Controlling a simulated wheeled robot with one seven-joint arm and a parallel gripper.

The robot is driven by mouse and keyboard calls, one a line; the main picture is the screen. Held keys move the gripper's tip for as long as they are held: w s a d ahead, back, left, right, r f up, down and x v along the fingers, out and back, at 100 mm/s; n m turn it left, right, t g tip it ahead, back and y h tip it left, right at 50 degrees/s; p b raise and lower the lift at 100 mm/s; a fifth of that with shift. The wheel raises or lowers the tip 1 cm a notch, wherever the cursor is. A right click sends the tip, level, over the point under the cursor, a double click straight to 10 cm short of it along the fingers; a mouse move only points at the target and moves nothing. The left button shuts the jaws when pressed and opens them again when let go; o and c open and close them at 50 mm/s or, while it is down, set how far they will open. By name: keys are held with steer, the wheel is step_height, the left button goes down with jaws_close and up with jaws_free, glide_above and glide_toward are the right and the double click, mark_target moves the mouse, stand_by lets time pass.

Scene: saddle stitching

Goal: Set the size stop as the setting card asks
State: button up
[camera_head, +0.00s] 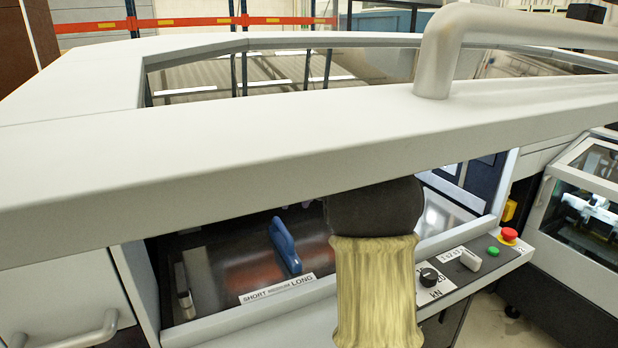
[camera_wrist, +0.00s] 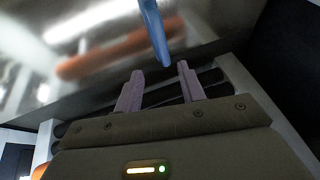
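A blue lever-like handle (camera_head: 285,245), which looks like the size stop, stands in the machine's recess behind a strip label reading SHORT and LONG (camera_head: 278,289). It is at the right part of that label, nearer LONG. In the wrist view, the blue handle (camera_wrist: 152,30) comes down from the top edge, its lower end ahead of the gap between my fingertips. My gripper (camera_wrist: 160,70) is open, with nothing between its two purple-grey fingers. I cannot tell how far the handle is beyond them. No setting card is clearly readable.
A thick pale frame bar (camera_head: 200,165) crosses above the recess, with a grey tube handle (camera_head: 435,60) on top. A control panel at right carries a black knob (camera_head: 429,277), a green button (camera_head: 493,251) and a red stop button (camera_head: 509,234). Shiny metal lies behind the handle.

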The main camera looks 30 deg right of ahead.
mark_target(284, 226)
steer(key=v, duration=0.8)
steer(key=x, duration=1.7)
steer(key=shift+a+r, duration=0.1)
steer(key=shift+s, duration=0.1)
